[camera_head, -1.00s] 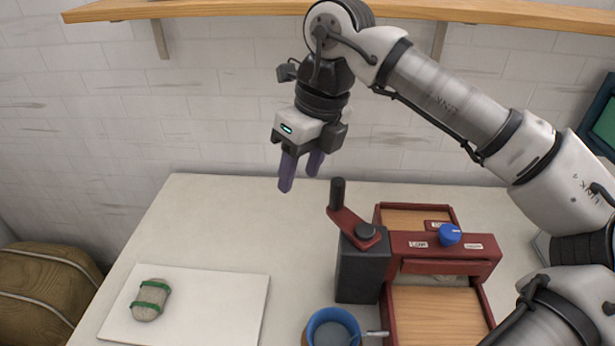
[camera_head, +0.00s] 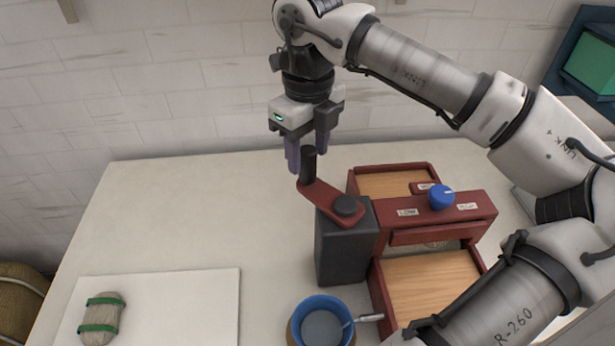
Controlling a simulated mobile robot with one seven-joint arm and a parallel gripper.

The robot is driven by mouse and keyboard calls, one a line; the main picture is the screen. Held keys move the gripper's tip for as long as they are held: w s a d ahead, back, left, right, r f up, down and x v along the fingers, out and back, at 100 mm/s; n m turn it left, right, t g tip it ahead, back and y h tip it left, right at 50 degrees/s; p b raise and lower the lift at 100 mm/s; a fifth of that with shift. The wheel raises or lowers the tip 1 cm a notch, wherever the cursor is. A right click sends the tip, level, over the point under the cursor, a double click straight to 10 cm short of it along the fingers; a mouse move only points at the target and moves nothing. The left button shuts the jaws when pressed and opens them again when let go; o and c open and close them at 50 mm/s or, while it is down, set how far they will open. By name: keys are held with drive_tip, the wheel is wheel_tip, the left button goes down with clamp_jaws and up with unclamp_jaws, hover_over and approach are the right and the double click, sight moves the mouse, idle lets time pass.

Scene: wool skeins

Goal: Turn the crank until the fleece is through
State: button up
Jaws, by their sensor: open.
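The crank (camera_head: 330,199) is a red arm on a dark grey block at the left side of the red carding machine (camera_head: 436,217). Its black upright handle (camera_head: 308,165) stands at the arm's far left end. My gripper (camera_head: 308,160) points down with its purple fingers apart, one on either side of the handle's top in the picture. I cannot tell whether they touch it. A little pale fleece (camera_head: 436,244) shows under the machine's red crossbar, mostly hidden. A grey skein with green bands (camera_head: 101,318) lies on a white board at the left.
A blue-rimmed bowl (camera_head: 321,322) with a metal-handled tool stands in front of the crank block. A blue knob (camera_head: 441,197) sits on the crossbar between labels. My arm covers the right side.

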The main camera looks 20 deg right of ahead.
sight(308, 166)
drive_tip(key=shift+f+b, duration=0.7)
drive_tip(key=shift+f, duration=1.2)
clamp_jaws()
